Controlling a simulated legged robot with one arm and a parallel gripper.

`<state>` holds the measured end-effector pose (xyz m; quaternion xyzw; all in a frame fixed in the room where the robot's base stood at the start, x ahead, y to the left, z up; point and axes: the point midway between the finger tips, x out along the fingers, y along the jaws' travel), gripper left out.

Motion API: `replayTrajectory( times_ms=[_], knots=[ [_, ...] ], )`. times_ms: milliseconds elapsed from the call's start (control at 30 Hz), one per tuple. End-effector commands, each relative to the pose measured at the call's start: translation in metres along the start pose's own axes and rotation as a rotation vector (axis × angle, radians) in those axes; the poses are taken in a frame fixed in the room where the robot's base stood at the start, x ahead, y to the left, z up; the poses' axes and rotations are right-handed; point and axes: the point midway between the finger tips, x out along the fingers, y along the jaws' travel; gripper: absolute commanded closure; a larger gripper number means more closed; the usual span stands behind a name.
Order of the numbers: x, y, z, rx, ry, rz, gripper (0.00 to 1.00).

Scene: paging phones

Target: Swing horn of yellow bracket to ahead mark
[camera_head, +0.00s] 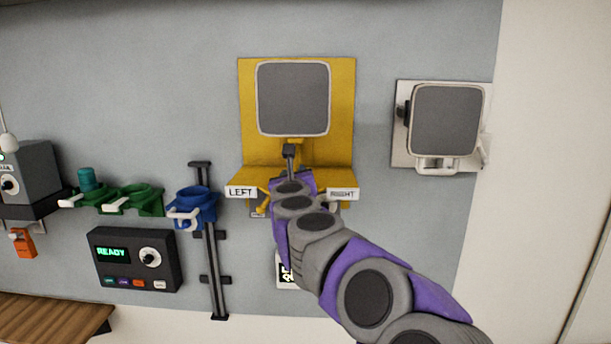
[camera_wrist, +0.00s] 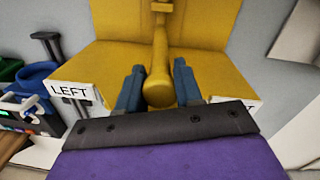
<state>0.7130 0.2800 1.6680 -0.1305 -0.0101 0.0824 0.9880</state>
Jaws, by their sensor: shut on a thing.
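The yellow bracket (camera_head: 247,110) is fixed to the grey wall, with a shelf at its lower edge. The horn (camera_head: 293,98), with a square grey face and pale rim, sits on it, facing out roughly square to the wall. A yellow handle (camera_wrist: 159,88) runs from it towards me. My gripper (camera_wrist: 158,84) is shut on the handle's rounded end, one blue finger on each side. A LEFT label (camera_head: 241,192) and a RIGHT label (camera_head: 342,194) mark the shelf front. My arm covers the middle between them; I see no ahead mark.
A white-mounted horn (camera_head: 445,120) hangs close on the right. Blue (camera_head: 192,205) and green (camera_head: 140,198) holders are at left, above a black box (camera_head: 137,258) reading READY. A vertical dark rail (camera_head: 212,270) stands beside the box. A wooden surface (camera_head: 50,318) is low left.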

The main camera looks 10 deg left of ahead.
Motion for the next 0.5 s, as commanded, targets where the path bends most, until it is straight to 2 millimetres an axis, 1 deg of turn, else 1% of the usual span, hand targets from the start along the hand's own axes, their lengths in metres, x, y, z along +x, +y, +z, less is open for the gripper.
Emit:
replayTrajectory(
  times_ms=[33, 133, 500],
  knots=[
    [0.0, 0.0046, 0.0026, -0.003, 0.001, -0.013, 1.0],
    [0.0005, 0.0094, 0.0041, -0.003, 0.006, -0.034, 1.0],
    [0.0009, 0.0113, 0.0053, -0.001, 0.013, -0.061, 1.0]
  ],
)
